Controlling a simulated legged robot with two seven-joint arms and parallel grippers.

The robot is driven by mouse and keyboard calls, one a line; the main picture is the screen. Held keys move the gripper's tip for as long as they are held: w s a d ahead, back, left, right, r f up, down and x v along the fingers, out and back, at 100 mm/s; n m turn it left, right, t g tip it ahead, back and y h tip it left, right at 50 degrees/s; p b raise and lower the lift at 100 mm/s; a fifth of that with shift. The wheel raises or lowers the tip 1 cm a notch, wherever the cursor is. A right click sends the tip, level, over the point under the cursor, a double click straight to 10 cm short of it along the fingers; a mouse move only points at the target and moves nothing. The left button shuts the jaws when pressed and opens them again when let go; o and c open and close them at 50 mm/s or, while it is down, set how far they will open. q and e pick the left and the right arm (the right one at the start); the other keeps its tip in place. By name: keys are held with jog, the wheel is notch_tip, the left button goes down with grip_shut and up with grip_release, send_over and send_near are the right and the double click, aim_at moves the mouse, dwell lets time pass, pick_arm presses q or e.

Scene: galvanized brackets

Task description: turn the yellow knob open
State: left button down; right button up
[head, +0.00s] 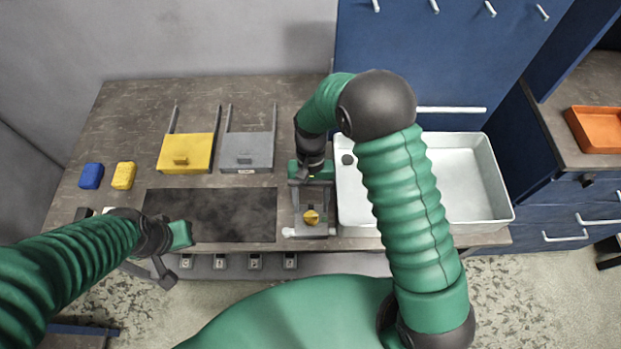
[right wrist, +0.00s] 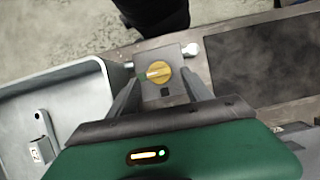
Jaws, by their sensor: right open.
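The yellow knob (head: 311,217) sits on a small grey plate (head: 311,231) at the front edge of the counter, left of the white basin. It also shows in the right wrist view (right wrist: 157,73), round with a raised grip bar. My right gripper (head: 312,205) is open above the knob, its two fingers (right wrist: 160,92) on either side of the plate's view, with the knob between and beyond their tips. I cannot tell whether a finger touches it. My left gripper (head: 180,235) is over the front left of the counter, by the dark mat; its jaws are not clear.
The white basin (head: 500,200) stands right of the knob. A dark mat (head: 235,215) lies to its left. Behind are a yellow bracket (head: 186,155) and a grey bracket (head: 248,152). A blue block (head: 91,176) and a yellow block (head: 123,176) lie far left.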

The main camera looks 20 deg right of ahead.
jog(key=b+v, duration=0.1)
jog(key=v, duration=1.2)
jog(key=shift+r, duration=0.1)
